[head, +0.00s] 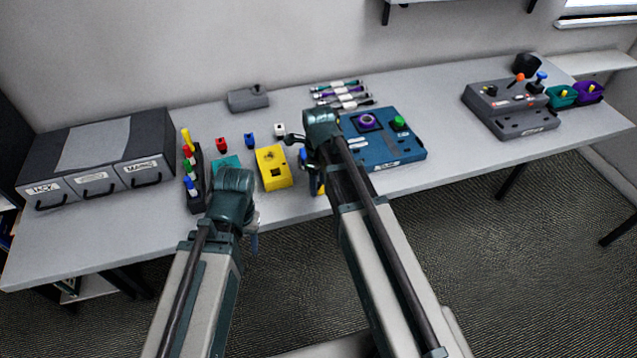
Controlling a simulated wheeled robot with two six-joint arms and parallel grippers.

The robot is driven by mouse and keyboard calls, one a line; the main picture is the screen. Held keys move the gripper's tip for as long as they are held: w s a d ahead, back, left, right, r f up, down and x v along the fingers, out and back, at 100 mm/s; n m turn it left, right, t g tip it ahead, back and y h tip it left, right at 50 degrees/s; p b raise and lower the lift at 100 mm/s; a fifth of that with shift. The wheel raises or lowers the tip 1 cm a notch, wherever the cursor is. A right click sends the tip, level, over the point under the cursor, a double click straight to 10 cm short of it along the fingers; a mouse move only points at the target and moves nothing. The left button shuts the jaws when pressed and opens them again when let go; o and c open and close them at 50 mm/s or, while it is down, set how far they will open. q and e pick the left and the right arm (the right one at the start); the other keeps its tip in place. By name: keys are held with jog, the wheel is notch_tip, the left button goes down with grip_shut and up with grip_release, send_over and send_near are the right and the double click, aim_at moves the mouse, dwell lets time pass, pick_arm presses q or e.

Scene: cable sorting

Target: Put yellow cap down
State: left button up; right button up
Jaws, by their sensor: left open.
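A small yellow piece (321,189) shows just below my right gripper (314,174), at the table's front edge; it may be the yellow cap, but the arm hides most of it. Whether the fingers touch it, and whether they are open or shut, I cannot tell. A yellow box (273,169) with a dark opening lies just left of it. A tall yellow piece (187,139) stands at the back of a dark rack (198,195) holding red, green and blue pieces. My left gripper (254,232) is open and empty in front of the table edge.
Red (222,145), blue (250,141) and white (280,130) small blocks stand behind the yellow box. A blue station (400,152) lies right of my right arm. A drawer unit (150,145) fills the left end. The table between the blue station and a grey device (510,120) is clear.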

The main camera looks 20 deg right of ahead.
aim_at(319, 184)
jog(key=o, duration=0.3)
jog(key=shift+o, duration=0.2)
jog(key=shift+r, duration=0.1)
notch_tip(319, 184, up, 12)
jog(key=p, duration=1.2)
jog(key=s+a+n, duration=0.5)
jog(key=s+n, duration=0.2)
jog(key=n, duration=0.8)
jog(key=s+a+n+h, duration=0.1)
jog(key=s+a+n, duration=0.4)
jog(key=n, duration=1)
jog(key=shift+s+a, duration=0.25)
jog(key=shift+s, duration=0.9)
jog(key=shift+r, duration=0.1)
jog(key=shift+f, duration=0.3)
